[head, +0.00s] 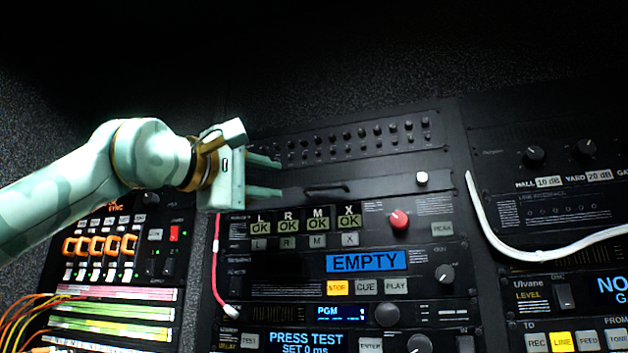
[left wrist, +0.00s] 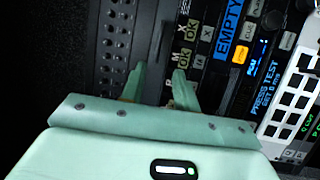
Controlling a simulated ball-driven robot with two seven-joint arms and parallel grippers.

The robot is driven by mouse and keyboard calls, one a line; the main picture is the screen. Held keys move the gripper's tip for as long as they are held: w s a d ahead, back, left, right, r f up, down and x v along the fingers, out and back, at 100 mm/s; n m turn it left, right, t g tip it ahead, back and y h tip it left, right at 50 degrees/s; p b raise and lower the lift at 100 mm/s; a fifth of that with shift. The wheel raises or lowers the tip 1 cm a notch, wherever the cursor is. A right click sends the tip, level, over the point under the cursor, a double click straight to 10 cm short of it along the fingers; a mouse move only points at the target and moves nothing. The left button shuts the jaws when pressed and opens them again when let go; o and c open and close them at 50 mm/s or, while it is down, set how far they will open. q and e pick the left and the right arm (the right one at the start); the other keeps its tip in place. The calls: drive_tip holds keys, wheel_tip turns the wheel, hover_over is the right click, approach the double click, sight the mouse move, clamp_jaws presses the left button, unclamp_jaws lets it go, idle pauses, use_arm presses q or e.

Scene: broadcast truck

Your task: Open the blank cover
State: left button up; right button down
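The blank cover (head: 385,187) is a plain dark strip panel in the middle rack, between a row of small knobs and the L R M X unit. A dark bar handle (head: 340,187) runs along it, and a white knob (head: 422,178) sits near its right end. My left gripper (head: 281,177) is at the cover's left part, fingers pointing right toward the handle. Its two green fingers are apart with nothing between them. In the left wrist view the open fingers (left wrist: 158,76) point at the cover (left wrist: 150,50) and its handle (left wrist: 157,40). My right gripper is out of view.
A red knob (head: 399,219) stands out just below the cover. A white cable (head: 490,225) hangs over the right rack, and a red-and-white cable (head: 214,265) runs down at the left. Orange patch leads (head: 25,315) are at lower left.

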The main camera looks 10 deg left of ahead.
sight(321, 189)
use_arm(q)
drive_tip(key=p+x, duration=0.2)
drive_tip(key=x, duration=0.3)
drive_tip(key=p+x, duration=0.3)
drive_tip(key=x, duration=0.3)
drive_tip(key=shift+s+r, duration=0.1)
drive_tip(key=shift+r, duration=0.1)
drive_tip(key=shift+w+d+p, duration=0.2)
drive_tip(key=shift+w+p, duration=0.1)
drive_tip(key=shift+p, duration=0.05)
drive_tip(key=shift+f, duration=0.1)
clamp_jaws()
